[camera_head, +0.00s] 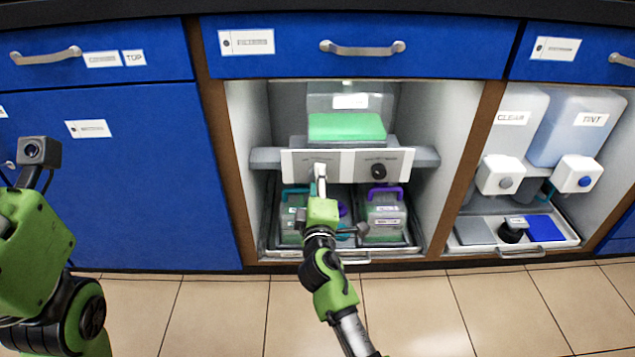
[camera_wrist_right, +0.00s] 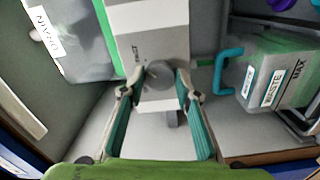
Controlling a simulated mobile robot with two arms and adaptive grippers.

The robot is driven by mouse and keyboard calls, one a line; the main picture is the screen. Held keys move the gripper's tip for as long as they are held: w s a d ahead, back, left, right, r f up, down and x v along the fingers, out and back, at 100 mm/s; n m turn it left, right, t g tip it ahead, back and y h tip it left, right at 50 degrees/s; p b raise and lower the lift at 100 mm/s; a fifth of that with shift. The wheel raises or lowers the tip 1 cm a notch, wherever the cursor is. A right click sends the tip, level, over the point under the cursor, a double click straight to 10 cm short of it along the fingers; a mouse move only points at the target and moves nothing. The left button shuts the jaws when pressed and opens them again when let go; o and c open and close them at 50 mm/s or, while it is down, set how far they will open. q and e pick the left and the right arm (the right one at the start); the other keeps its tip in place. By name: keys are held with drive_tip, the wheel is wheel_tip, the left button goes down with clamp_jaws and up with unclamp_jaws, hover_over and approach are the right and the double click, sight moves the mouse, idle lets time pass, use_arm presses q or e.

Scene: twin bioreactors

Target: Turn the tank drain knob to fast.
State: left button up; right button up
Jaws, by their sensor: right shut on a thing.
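The white control panel (camera_head: 337,164) spans the middle cabinet below a clear tank (camera_head: 350,104) holding green liquid. My right gripper (camera_head: 320,170) is at the panel's left half and hides the knob there. In the right wrist view, the grey round knob (camera_wrist_right: 159,76) sits between the two fingertips of my right gripper (camera_wrist_right: 157,88), which is shut on it. The knob's exact setting is too small to read. My left arm is at the left edge; its fingertips do not show.
A second, black knob (camera_head: 378,171) is on the panel's right half. Below stand containers with teal and purple handles, including a waste container (camera_wrist_right: 275,82) close beside the right gripper. Cabinet walls flank the bay. The tiled floor (camera_head: 420,310) in front is clear.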

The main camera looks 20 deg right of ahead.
drive_tip(key=shift+f, duration=0.1)
drive_tip(key=o, duration=1.1)
